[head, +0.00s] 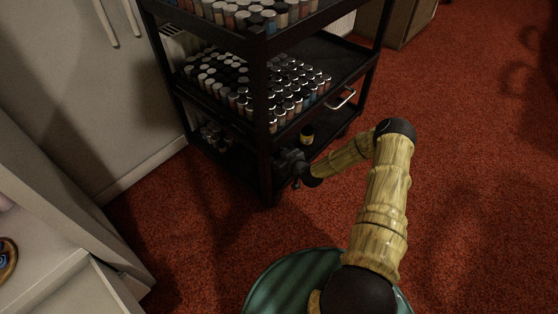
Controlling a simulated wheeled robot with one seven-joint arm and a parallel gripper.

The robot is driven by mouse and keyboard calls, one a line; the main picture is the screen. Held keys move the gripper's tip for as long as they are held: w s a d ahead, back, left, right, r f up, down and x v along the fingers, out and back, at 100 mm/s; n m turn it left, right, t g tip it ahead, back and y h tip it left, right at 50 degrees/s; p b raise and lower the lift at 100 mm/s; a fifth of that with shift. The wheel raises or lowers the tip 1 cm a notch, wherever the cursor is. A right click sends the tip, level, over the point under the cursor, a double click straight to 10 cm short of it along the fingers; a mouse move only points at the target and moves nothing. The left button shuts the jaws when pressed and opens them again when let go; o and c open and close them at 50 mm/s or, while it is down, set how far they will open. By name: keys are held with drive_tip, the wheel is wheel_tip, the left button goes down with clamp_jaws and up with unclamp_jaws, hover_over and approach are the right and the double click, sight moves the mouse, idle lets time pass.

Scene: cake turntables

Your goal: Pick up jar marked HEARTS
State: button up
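A small dark jar with a yellowish band (307,134) stands alone near the right end of the cart's bottom shelf. Its marking is too small to read, so I cannot tell whether it is the HEARTS jar. Many small jars (285,95) with white or black lids fill the middle shelf, and their labels are also unreadable. My gripper (287,165) is low beside the front corner post of the cart, at bottom-shelf height, left of and nearer than the lone jar. It is dark against the dark shelf, and its fingers cannot be made out clearly.
The black cart (264,120) has posts and shelf rims close around my gripper. More jars (215,135) sit at the left of its bottom shelf. A white cabinet (90,90) stands left, and drawers (60,270) lower left. Red carpet (470,200) is open to the right.

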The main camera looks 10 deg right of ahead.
sight(277, 152)
drive_tip(key=shift+c, duration=0.3)
wheel_tip(277, 152, up, 10)
drive_tip(key=p, duration=0.6)
idle(0.3)
